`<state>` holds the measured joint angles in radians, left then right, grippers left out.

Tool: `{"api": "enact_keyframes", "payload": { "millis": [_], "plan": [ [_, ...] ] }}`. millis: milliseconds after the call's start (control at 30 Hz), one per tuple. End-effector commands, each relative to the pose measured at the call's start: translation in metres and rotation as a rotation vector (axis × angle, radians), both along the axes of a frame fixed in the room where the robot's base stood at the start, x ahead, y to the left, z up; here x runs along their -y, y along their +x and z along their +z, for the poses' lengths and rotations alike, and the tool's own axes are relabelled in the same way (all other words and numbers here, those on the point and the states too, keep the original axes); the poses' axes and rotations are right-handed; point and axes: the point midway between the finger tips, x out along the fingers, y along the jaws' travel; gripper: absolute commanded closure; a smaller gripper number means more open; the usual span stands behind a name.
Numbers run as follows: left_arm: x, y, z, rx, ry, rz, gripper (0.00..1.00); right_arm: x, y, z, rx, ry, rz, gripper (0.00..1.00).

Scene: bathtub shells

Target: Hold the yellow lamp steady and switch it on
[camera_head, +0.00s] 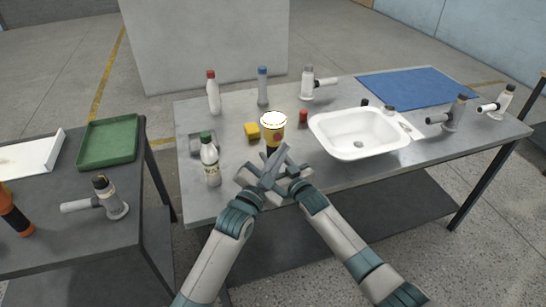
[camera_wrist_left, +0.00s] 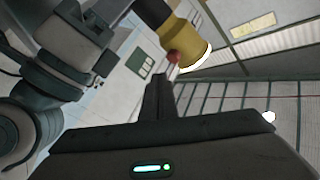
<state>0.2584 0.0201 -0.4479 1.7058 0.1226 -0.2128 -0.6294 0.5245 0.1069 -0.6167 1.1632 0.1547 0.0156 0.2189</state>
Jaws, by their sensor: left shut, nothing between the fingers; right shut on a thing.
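The yellow lamp (camera_head: 273,133) is upright above the steel table, with its bright white face on top and a red button on its side. In the left wrist view the lamp (camera_wrist_left: 185,42) shows its white rim glowing and the red button (camera_wrist_left: 174,57). My right gripper is shut on the lamp; its fingers are mostly hidden behind my left gripper in the head view. My left gripper (camera_head: 283,152) is shut and empty just in front of the lamp. Its fingertips (camera_wrist_left: 159,82) lie close to the button; I cannot tell whether they touch it.
A green-capped bottle (camera_head: 210,160) stands left of my grippers. A white sink (camera_head: 350,146) is to the right. A blue mat (camera_head: 418,87) lies at the back right.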

Motion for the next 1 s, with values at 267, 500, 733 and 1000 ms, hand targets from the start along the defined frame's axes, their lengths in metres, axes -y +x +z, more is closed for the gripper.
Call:
{"api": "enact_keyframes", "payload": {
  "millis": [267, 500, 733, 1000],
  "plan": [
    [0.007, -0.023, 0.0, -0.001, -0.002, 0.0, 1.0, 0.0, 0.0, 0.0, -0.001, 0.0, 0.0, 0.92],
    [0.012, -0.038, 0.0, -0.001, -0.001, -0.001, 1.0, 0.0, 0.0, 0.0, -0.001, 0.0, 0.0, 0.92],
    [0.013, -0.04, 0.0, 0.0, 0.0, 0.0, 1.0, 0.0, 0.0, 0.0, 0.0, 0.0, 0.0, 0.92],
    [0.013, -0.04, 0.0, 0.0, 0.0, 0.0, 1.0, 0.0, 0.0, 0.0, 0.0, 0.0, 0.0, 0.43]
  ]
}}
